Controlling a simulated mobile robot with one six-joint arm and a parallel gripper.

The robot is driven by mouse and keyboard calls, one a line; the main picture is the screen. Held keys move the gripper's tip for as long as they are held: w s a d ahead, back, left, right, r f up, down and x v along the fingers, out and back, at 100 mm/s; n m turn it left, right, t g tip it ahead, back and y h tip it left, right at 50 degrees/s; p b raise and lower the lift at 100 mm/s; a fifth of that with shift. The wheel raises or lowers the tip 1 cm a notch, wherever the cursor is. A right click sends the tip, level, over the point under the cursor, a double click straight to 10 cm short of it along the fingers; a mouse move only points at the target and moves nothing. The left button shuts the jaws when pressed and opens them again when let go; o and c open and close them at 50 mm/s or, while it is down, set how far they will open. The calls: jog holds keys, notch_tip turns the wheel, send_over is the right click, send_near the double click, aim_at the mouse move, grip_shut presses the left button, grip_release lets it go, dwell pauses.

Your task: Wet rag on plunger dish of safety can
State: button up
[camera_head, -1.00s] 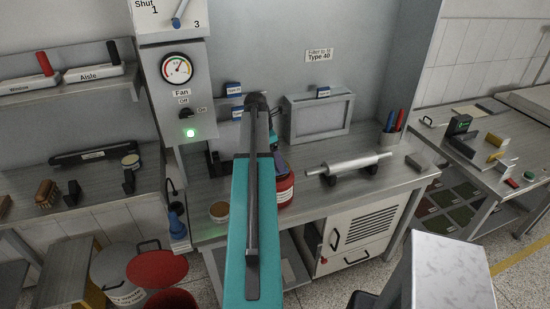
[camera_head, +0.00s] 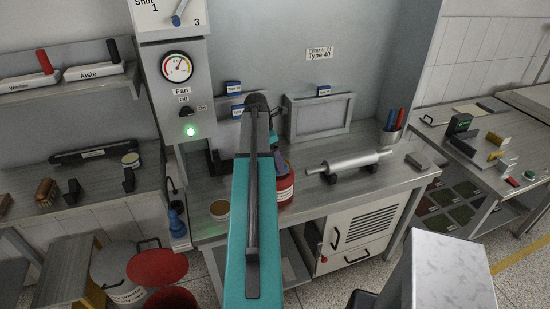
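A red can with a white label (camera_head: 285,188), apparently the safety can, stands on the grey bench just right of my arm. My arm hides its left side, and its plunger dish cannot be made out. A small dark, bluish shape shows just above the can; I cannot tell whether it is the can's top, a rag or part of my gripper. My teal arm runs up the middle of the view, with a short teal part of it showing beyond, above the can. My gripper's fingers are hidden behind the arm. No rag can be clearly identified.
A metal roller (camera_head: 349,163) lies on the bench right of the can, before a grey framed box (camera_head: 319,118). A pen cup (camera_head: 390,135) stands at the right. An open red bin (camera_head: 170,297) is on the floor.

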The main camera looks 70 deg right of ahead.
jog(key=shift+f, duration=0.65)
dwell(1.4)
jog(key=shift+r, duration=3.5)
jog(key=shift+s, duration=0.1)
